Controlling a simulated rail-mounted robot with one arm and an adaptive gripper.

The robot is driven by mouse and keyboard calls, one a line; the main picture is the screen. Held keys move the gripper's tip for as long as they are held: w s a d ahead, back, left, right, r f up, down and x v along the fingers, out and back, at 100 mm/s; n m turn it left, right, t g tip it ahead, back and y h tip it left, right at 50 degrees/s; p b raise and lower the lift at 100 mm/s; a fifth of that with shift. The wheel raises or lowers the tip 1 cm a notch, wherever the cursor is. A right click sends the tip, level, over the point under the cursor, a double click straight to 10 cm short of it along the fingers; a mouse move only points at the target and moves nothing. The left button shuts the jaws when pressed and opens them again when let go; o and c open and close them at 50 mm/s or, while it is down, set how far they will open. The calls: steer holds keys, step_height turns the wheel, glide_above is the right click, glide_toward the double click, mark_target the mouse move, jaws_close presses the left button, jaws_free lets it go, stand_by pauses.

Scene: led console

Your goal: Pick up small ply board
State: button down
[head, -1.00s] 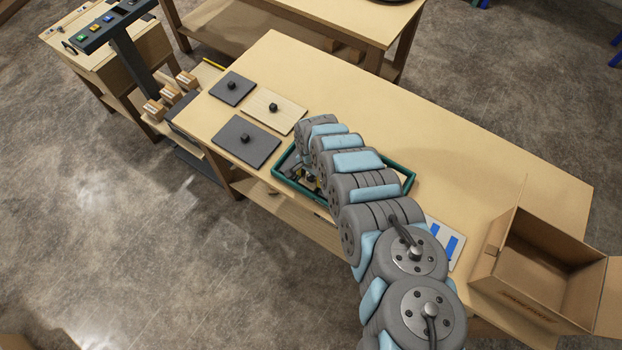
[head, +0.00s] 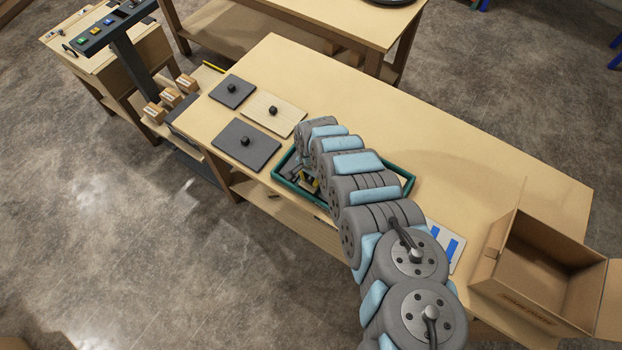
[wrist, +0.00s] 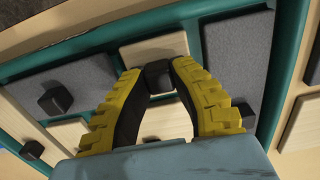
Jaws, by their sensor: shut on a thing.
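A small ply board (wrist: 153,48), pale wood with a black knob (wrist: 158,75), shows in the wrist view inside the teal tray. My gripper (wrist: 158,80) has its yellow fingers shut on that knob, one on each side. The fingers and wrist hide much of the board, and I cannot tell whether it is lifted off the tray floor. In the head view my gripper (head: 310,183) is low at the tray (head: 292,189), mostly covered by my arm.
Grey boards (wrist: 238,60) with knobs and other pale pieces lie close around in the tray. Two grey boards (head: 247,153) and a larger ply board (head: 287,118) lie on the table left of the tray. An open cardboard box (head: 525,310) stands at right. The table's far middle is clear.

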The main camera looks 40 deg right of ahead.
mark_target(311, 180)
steer(key=shift+w+d+r, duration=0.1)
steer(key=shift+r, duration=0.45)
steer(key=shift+s+r, duration=0.2)
steer(key=shift+r, duration=0.9)
steer(key=shift+s+a+r+p, duration=0.1)
steer(key=shift+a+r+p, duration=0.15)
steer(key=shift+p, duration=0.05)
steer(key=shift+s+a+r, duration=0.35)
steer(key=shift+s+r, duration=0.25)
steer(key=shift+r, duration=0.1)
steer(key=shift+s+a+r, duration=0.3)
steer(key=shift+s+r, duration=0.25)
steer(key=shift+r, duration=0.15)
steer(key=s+a+r+p, duration=0.5)
steer(key=s+p, duration=0.4)
steer(key=p, duration=0.2)
steer(key=shift+a+r+p, duration=0.2)
steer(key=shift+r+p, duration=0.15)
steer(key=shift+r, duration=0.35)
